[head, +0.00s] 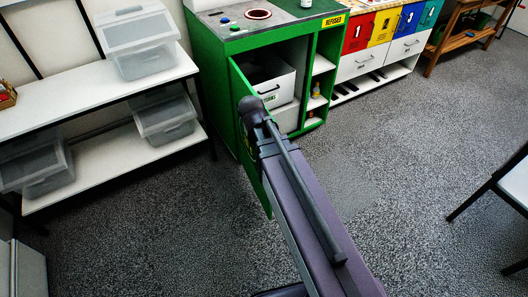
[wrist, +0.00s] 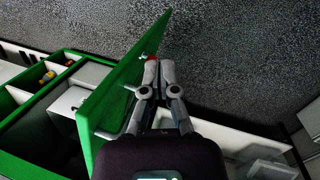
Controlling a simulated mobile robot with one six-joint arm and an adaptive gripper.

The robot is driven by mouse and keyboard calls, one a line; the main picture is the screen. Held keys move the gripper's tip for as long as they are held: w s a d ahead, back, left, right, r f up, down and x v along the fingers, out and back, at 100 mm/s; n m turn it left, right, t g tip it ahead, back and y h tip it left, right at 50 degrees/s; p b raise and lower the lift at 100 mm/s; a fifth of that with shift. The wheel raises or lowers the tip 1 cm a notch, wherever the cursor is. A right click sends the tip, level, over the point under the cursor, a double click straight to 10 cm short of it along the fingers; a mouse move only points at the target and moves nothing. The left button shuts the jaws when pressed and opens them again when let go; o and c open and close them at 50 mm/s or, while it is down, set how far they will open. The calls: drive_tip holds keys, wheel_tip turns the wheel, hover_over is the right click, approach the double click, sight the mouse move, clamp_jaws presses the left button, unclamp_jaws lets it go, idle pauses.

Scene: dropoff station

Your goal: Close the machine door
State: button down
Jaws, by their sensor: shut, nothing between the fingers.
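The green machine (head: 218,35) stands at the top middle of the head view. Its green door (head: 238,95) is swung wide open toward me, partly hidden behind my arm. The opening shows a white drawer unit (head: 273,88) inside. In the wrist view the door (wrist: 115,95) is a slanted green panel left of the fingers, with the machine body (wrist: 40,140) beyond it. My gripper (wrist: 159,68) is shut and empty, close beside the door's outer face near its free edge. I cannot tell if it touches the door. The fingers are hidden in the head view.
A white shelf (head: 95,95) with clear bins stands on the left. Drawer cabinets with coloured panels (head: 380,30) stand right of the machine. A table or chair (head: 505,185) is at the right edge. The grey speckled floor (head: 400,150) between is clear.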

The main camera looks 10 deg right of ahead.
drive_tip(key=w+a+f+n+t+h+b, duration=0.2)
drive_tip(key=w+a+f+n+h+b, duration=0.4)
drive_tip(key=w+a+n+b, duration=0.3)
drive_tip(key=n, duration=0.4)
drive_tip(key=shift+w+a+n+b, duration=0.15)
drive_tip(key=shift+w+n+b, duration=0.15)
drive_tip(key=shift+w+b, duration=0.1)
drive_tip(key=shift+f, duration=0.2)
drive_tip(key=d+r+b+x, duration=0.2)
drive_tip(key=b+x, duration=0.5)
drive_tip(key=x, duration=0.5)
drive_tip(key=shift+w+d+f, duration=0.15)
drive_tip(key=shift+w+d, duration=0.05)
drive_tip(key=shift+d, duration=0.1)
drive_tip(key=shift+d, duration=0.15)
